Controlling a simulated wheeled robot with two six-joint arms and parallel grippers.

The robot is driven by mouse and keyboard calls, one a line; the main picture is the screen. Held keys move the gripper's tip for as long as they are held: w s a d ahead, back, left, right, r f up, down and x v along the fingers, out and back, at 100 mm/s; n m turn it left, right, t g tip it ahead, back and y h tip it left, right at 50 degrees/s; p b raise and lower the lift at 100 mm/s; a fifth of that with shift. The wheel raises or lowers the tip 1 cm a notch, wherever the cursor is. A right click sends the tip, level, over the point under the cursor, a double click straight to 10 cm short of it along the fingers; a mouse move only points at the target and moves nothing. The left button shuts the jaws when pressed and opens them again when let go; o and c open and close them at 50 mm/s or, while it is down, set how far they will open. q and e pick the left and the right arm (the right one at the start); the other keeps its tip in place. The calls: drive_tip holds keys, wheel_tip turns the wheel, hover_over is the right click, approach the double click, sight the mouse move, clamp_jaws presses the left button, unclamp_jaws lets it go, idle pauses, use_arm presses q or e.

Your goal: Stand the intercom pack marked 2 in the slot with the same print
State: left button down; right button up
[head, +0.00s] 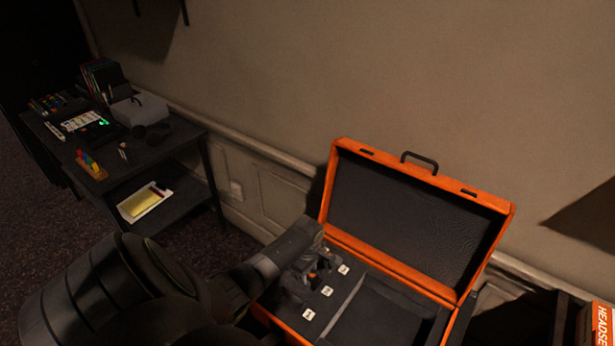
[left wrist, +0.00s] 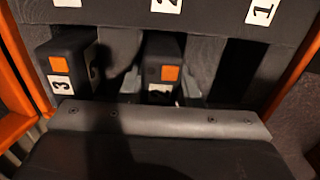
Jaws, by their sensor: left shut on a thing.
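The open orange case (head: 462,296) holds a dark insert with white slot labels. In the left wrist view the label 2 (left wrist: 165,5) is over the middle slot and the label 1 (left wrist: 262,10) over the right slot. My left gripper (head: 306,274) reaches into the case. It is shut on a dark pack with an orange square (left wrist: 162,62), which is upright at the middle slot under label 2. My right gripper is out of view.
Another pack, marked 3 (left wrist: 62,68), stands in the left slot close by. The right slot (left wrist: 240,72) looks empty and dark. The raised case lid (head: 415,215) stands behind. A dark desk (head: 175,148) with small items is at the left.

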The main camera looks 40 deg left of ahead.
use_arm(q)
drive_tip(key=shift+s+d+f, duration=0.25)
drive_tip(key=shift+s+f, duration=0.1)
drive_tip(key=shift+f, duration=0.1)
drive_tip(key=c, duration=1.3)
unclamp_jaws()
drive_tip(key=shift+c, duration=0.2)
drive_tip(key=o, duration=0.4)
drive_tip(key=shift+w+f, duration=0.15)
drive_tip(key=r, duration=1.8)
drive_tip(key=shift+w+a+r, duration=0.2)
drive_tip(key=shift+w+r, duration=0.15)
drive_tip(key=shift+w, duration=0.05)
drive_tip(key=shift+f, duration=0.1)
